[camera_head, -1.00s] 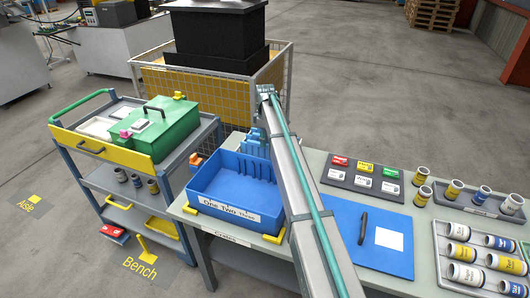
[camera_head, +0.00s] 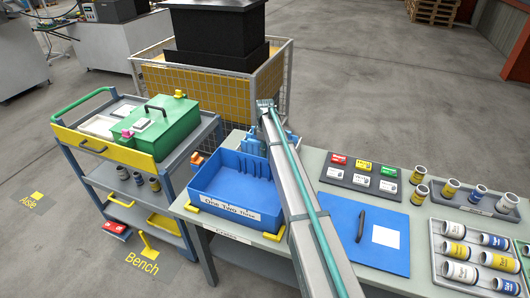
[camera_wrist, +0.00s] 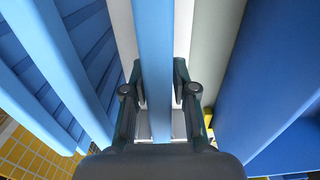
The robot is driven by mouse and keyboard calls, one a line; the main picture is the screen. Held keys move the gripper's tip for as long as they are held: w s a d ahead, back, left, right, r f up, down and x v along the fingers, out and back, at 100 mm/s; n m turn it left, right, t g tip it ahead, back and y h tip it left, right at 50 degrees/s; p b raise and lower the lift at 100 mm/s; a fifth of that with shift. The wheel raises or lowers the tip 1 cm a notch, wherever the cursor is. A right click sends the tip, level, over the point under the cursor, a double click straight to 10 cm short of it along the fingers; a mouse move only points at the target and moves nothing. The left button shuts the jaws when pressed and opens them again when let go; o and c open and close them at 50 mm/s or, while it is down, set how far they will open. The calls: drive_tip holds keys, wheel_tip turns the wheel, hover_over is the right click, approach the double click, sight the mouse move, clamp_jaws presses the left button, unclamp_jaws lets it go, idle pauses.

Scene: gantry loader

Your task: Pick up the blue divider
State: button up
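Light-blue dividers (camera_head: 252,146) stand upright in a group at the back edge of the bench, behind the blue crate, partly hidden by my arm. In the wrist view one blue divider (camera_wrist: 155,60) runs upright between the two fingers of my gripper (camera_wrist: 159,75). The fingers are apart, one on each side of it, with narrow gaps that make contact hard to judge. More light-blue panels (camera_wrist: 60,70) stand to the left. In the head view my fingers are hidden behind my arm.
The blue slotted crate (camera_head: 240,214), labelled "One Two Three", sits on the bench left of my arm. A blue lid-like panel (camera_head: 345,255) with a dark handle lies to the right. A cart (camera_head: 95,147) carries a green box (camera_head: 160,135). A wire cage (camera_head: 215,90) stands behind.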

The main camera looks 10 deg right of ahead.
clamp_jaws()
drive_tip(key=shift+r, duration=0.1)
